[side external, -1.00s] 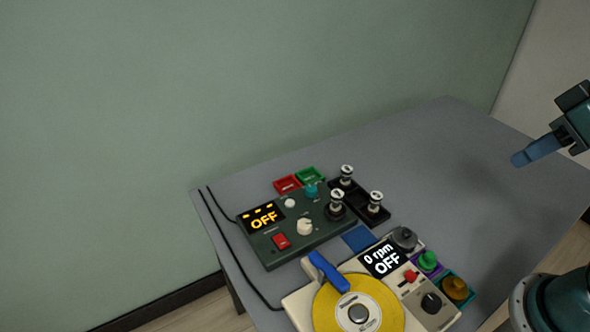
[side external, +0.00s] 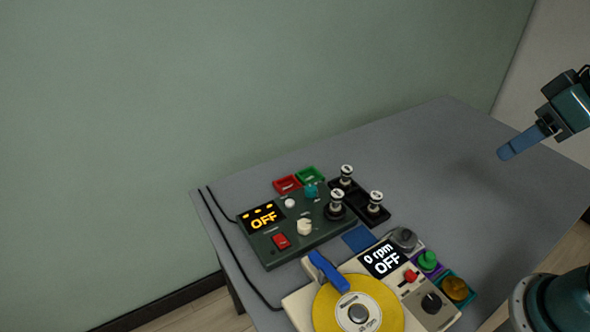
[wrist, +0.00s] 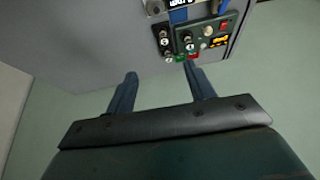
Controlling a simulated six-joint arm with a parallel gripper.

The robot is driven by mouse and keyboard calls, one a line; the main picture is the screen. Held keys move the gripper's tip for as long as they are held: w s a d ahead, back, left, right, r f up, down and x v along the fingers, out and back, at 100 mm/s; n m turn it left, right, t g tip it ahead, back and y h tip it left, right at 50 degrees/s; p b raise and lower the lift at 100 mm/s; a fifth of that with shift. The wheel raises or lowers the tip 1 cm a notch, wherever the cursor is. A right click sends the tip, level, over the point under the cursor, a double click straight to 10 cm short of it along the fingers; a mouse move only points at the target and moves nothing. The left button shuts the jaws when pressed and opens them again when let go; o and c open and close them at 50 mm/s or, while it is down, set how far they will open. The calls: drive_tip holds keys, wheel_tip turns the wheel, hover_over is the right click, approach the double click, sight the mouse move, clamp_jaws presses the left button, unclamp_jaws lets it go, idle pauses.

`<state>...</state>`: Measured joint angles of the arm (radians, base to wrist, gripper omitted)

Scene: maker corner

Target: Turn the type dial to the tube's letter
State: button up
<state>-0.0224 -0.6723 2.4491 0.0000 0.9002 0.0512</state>
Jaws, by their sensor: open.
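The dark green tester box (side external: 310,233) stands on the grey table, its display (side external: 264,218) reading OFF in orange. On its top are a cream pointer knob (side external: 305,227), a teal knob (side external: 311,190), a white button (side external: 290,203) and a red switch (side external: 282,241). A tube (side external: 337,199) stands in a socket at the box's right end. The letters by the dials are too small to read. My gripper (side external: 506,153) is open and empty, well to the right of the box and above the table. Its two fingers (wrist: 160,80) show apart in the wrist view.
Two more tubes (side external: 347,175) (side external: 375,200) stand in a black rack. Red (side external: 287,184) and green (side external: 310,174) trays lie behind the box. A cream machine with a yellow disc (side external: 385,305) stands in front. The table's right side is clear.

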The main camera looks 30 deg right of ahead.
drive_tip(key=w+a+m+g, duration=0.1)
drive_tip(key=w+a+g, duration=0.15)
drive_tip(key=w, duration=0.65)
drive_tip(key=m+g, duration=0.3)
drive_tip(key=m, duration=0.2)
hover_over(304, 223)
wheel_tip(304, 223, down, 19)
drive_tip(key=shift+s+r, duration=0.1)
drive_tip(key=shift+r, duration=0.05)
wheel_tip(304, 223, down, 14)
drive_tip(key=shift+r, duration=0.1)
drive_tip(key=c, duration=1)
